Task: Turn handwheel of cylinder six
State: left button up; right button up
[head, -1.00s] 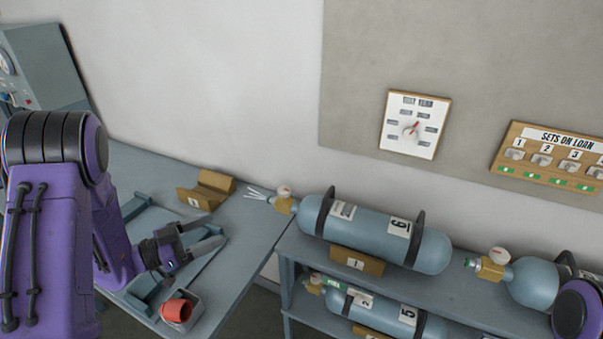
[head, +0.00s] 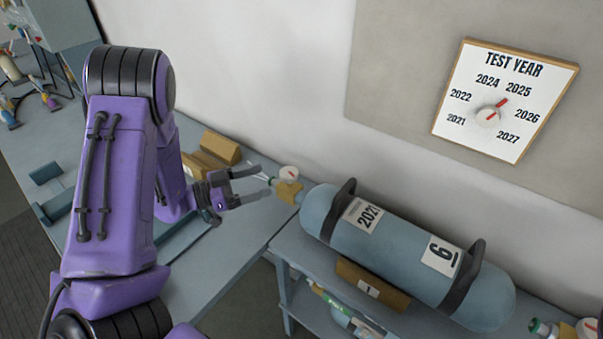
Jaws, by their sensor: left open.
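Cylinder six (head: 400,248) is blue-grey and lies on the top shelf of the rack, with a "2021" label and a "6" label. Two dark bands go around it. Its brass valve (head: 288,191) is at its left end, with a round white handwheel or gauge with a red mark (head: 289,173) on top. My left gripper (head: 268,182) is open, its two fingers pointing right at the valve. The fingertips are close to the valve; I cannot tell whether they touch it. My right gripper is not in view.
A wooden cradle block (head: 372,288) supports the cylinder. Another cylinder's valve (head: 588,330) shows at the lower right. A "TEST YEAR" dial board (head: 505,100) hangs on the wall. Wooden blocks (head: 215,150) stand on the grey table (head: 236,246) behind my left arm.

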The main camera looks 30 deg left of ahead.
aim_at(295, 170)
pick_arm(q)
jog(key=shift+w+d, duration=0.25)
jog(key=p+x, duration=0.3)
jog(key=x, duration=0.6)
jog(key=shift+w+r+p, duration=0.1)
jog(key=shift+p, duration=0.3)
jog(key=shift+w+d, duration=0.2)
jog(key=shift+c, duration=0.2)
jog(key=c, duration=0.9)
